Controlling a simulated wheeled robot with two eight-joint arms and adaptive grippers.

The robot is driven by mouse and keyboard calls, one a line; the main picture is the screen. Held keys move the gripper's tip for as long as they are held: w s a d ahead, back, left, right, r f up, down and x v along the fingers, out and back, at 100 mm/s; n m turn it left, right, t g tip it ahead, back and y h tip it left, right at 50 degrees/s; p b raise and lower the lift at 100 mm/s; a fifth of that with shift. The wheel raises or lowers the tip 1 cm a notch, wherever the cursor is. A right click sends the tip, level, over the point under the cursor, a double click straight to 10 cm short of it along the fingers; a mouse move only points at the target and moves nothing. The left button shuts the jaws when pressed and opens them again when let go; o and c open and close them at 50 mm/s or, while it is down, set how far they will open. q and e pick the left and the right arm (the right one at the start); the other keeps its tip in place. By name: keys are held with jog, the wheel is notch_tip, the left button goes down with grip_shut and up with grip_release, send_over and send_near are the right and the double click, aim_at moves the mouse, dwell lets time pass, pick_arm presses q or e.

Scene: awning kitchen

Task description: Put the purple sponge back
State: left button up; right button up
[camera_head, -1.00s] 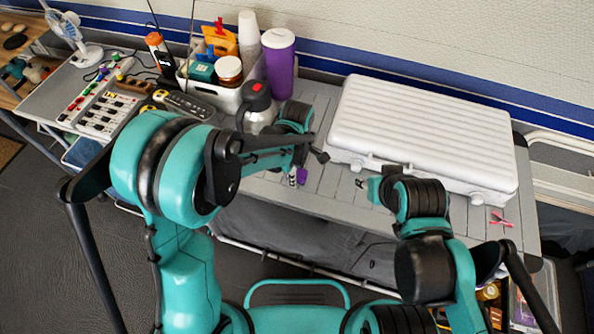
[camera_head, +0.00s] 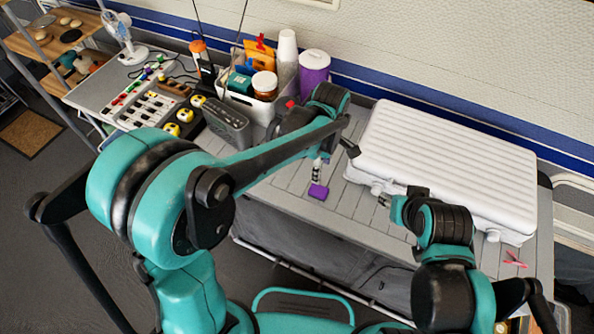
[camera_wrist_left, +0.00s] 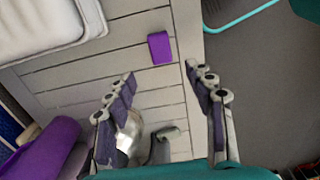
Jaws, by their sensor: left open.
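The purple sponge (camera_head: 318,192) lies flat on the grey slatted table (camera_head: 283,196), near its front edge. It also shows in the left wrist view (camera_wrist_left: 160,48), just beyond my fingertips and apart from them. My left gripper (camera_head: 317,170) is right beside and above the sponge in the head view, partly hidden by its own arm. In the left wrist view its fingers (camera_wrist_left: 159,74) are spread open with nothing held between them. My right gripper (camera_head: 384,201) is in front of the white case; its jaws are too small to read.
A white ribbed case (camera_head: 445,165) fills the table's right. A purple canister (camera_head: 313,75) and a white caddy (camera_head: 262,108) stand at the back. A metallic flask (camera_wrist_left: 130,130) shows beyond my left fingers. Pink tongs (camera_head: 514,260) lie at the right end.

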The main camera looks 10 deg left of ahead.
pick_arm(q)
jog(key=s+a+r+m+t, duration=0.3)
jog(key=s+a+m, duration=0.3)
jog(key=a, duration=0.3)
jog(key=s+a+r+m+t, duration=0.4)
jog(key=s+a+m, duration=0.2)
jog(key=a+m, duration=0.2)
jog(key=shift+a+r, duration=0.3)
jog(key=shift+a, duration=0.1)
jog(key=shift+f, duration=0.1)
jog(key=shift+f+b, duration=0.7)
jog(key=shift+b, duration=0.1)
